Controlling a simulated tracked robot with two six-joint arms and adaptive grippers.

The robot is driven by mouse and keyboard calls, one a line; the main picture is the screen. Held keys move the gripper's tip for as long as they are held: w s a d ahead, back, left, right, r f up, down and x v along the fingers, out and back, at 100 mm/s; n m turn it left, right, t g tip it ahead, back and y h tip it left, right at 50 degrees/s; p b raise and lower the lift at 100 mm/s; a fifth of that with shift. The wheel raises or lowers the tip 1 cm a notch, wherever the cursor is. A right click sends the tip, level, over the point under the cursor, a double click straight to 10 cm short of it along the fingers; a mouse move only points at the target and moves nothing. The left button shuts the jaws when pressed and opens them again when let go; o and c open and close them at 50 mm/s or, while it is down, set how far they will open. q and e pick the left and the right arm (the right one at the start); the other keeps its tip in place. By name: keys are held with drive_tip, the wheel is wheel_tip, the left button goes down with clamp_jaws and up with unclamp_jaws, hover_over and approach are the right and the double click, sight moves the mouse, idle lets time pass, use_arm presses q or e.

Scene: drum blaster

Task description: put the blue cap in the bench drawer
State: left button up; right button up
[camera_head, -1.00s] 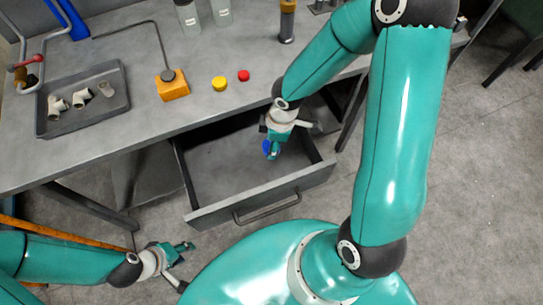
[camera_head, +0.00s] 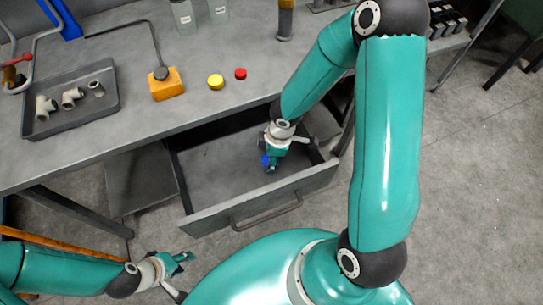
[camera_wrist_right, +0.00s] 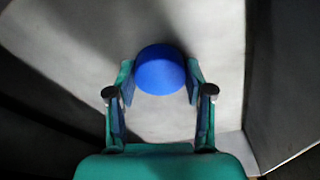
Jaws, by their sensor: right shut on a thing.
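The blue cap (camera_wrist_right: 160,70) sits between the two fingers of my right gripper (camera_wrist_right: 160,90) in the right wrist view, with both fingers against its sides. In the head view my right gripper (camera_head: 274,158) is down inside the open bench drawer (camera_head: 190,222), and only a bit of the blue cap (camera_head: 265,160) shows beside its fingers. Whether the cap touches the drawer floor is hard to tell. My left gripper (camera_head: 183,263) is apart from the bench, in front and to the left of the drawer, with its fingers apart and nothing between them.
On the bench top (camera_head: 130,140) are a yellow cap (camera_head: 216,82), a red cap (camera_head: 240,73), an orange block (camera_head: 167,86) with a bent rod, and a grey tray (camera_head: 113,101) of pipe fittings. The drawer floor around my right gripper is clear.

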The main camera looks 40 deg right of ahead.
drive_tip(key=o, duration=0.9)
drive_tip(key=shift+r+p, duration=0.3)
drive_tip(key=shift+p, duration=0.1)
drive_tip(key=r+p, duration=0.2)
drive_tip(key=r, duration=0.1)
drive_tip(key=d+r+p, duration=0.1)
drive_tip(key=r, duration=0.3)
drive_tip(key=s+r+p, duration=0.1)
drive_tip(key=r+p, duration=0.1)
drive_tip(key=r, duration=0.2)
drive_tip(key=shift+d+r+p, duration=0.25)
drive_tip(key=shift+p, duration=0.05)
